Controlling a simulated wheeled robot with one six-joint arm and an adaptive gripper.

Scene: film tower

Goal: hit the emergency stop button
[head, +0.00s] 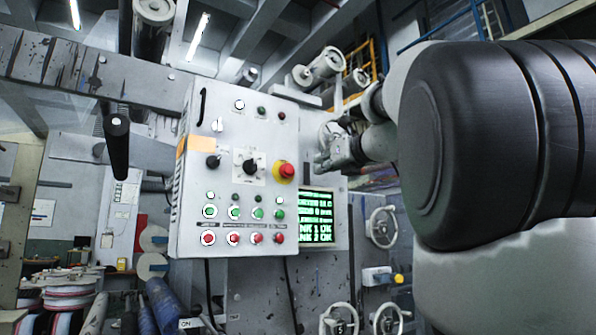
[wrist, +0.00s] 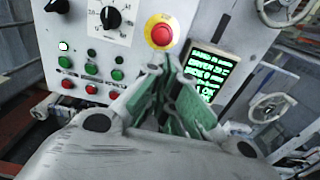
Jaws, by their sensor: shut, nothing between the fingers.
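The emergency stop button (head: 285,171) is a red mushroom head on a yellow base, on the right side of a grey control panel (head: 185,225). It also shows in the wrist view (wrist: 162,33), straight beyond my fingertips. My gripper (head: 322,165) is to the right of the button in the head view. In the wrist view my gripper (wrist: 165,75) is shut and empty, its green-padded fingers together just below the button. The fingertips look close to the button; I cannot tell whether they touch it.
The panel also carries a black rotary dial (head: 250,167) and rows of green and red buttons (head: 233,238). A green-text screen (head: 317,218) sits at lower right of the panel. Handwheels (head: 382,227) stand further right. Rolls (head: 75,300) lie at lower left.

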